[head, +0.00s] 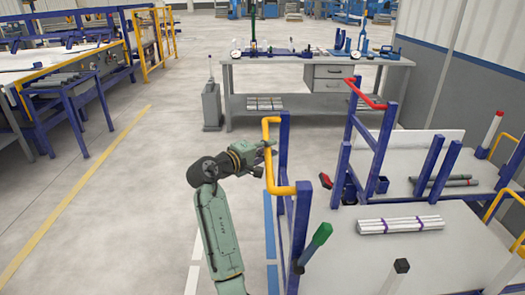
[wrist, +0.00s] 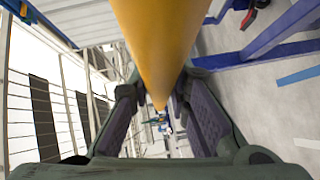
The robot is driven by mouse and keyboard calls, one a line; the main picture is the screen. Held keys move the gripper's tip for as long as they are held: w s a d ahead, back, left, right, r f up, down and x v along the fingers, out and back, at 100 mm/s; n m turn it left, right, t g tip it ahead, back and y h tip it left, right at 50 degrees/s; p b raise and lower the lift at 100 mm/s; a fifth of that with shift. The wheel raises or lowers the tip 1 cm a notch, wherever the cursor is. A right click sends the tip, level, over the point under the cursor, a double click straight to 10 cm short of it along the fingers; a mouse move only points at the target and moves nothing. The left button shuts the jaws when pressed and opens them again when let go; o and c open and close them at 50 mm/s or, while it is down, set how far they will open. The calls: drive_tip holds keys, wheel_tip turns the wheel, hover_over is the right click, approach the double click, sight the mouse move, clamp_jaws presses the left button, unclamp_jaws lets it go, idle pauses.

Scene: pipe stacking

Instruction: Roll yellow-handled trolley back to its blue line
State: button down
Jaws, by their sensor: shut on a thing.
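The yellow-handled trolley has a yellow bar handle (head: 277,189) between blue posts and a pale grey bed (head: 345,262) at the lower right of the head view. My gripper (head: 267,150) is shut on the upright part of the handle, near its top. In the wrist view the yellow bar (wrist: 155,45) runs between the jaws of my gripper (wrist: 158,108). A blue line (head: 270,235) on the floor runs just left of the trolley's handle end. A blue strip also shows at the right of the wrist view (wrist: 298,75). The bed hides the floor beneath it.
White pipes (head: 400,225) lie on the bed, near a green-topped post (head: 316,243). A red-handled trolley (head: 420,188) stands close behind. A workbench (head: 310,76) is at the back. Open floor (head: 140,215) lies left, with white and yellow lines.

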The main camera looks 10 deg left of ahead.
drive_tip(key=shift+w+d, duration=0.25)
drive_tip(key=shift+d, duration=0.7)
drive_tip(key=c, duration=1.5)
unclamp_jaws()
drive_tip(key=shift+a, duration=0.1)
drive_tip(key=v, duration=1.2)
